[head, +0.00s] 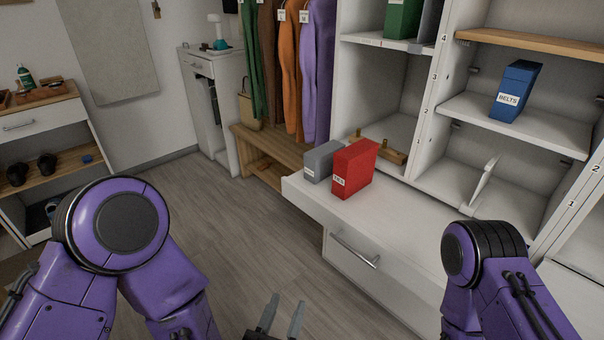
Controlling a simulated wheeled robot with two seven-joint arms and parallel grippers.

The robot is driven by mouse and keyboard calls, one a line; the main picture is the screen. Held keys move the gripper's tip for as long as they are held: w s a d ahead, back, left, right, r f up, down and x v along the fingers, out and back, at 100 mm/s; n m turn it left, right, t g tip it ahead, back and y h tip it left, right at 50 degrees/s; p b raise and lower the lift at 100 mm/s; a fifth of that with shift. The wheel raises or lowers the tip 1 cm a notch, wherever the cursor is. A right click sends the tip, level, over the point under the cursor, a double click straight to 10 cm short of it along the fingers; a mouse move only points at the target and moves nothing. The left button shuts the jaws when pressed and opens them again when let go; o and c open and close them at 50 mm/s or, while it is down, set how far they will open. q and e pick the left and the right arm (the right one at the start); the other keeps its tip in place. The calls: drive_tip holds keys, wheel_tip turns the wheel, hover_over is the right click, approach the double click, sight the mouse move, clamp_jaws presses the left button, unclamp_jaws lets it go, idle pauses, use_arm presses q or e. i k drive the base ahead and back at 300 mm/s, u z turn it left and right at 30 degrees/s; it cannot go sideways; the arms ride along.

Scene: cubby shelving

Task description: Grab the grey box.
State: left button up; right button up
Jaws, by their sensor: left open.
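The grey box (319,162) stands upright on the white counter (400,205) near its left end, with a pale label on its front. A red box (354,168) stands close at its right and hides part of its right side. My left gripper (282,318) shows at the bottom edge, with its two grey fingers apart and nothing between them. It is below and in front of the counter, well away from the grey box. My right arm (490,285) comes in at the lower right; its gripper is out of the picture.
A wooden rack with pegs (385,150) lies behind the boxes. A drawer with a metal handle (354,248) is below the counter. A blue box labelled BELTS (515,92) stands on a shelf at right. Hanging clothes (300,65) are behind. The counter's front right is clear.

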sight(318, 161)
drive_tip(key=u, duration=1.15)
drive_tip(key=i, duration=1.45)
drive_tip(key=z, duration=2.15)
drive_tip(key=i, duration=0.5)
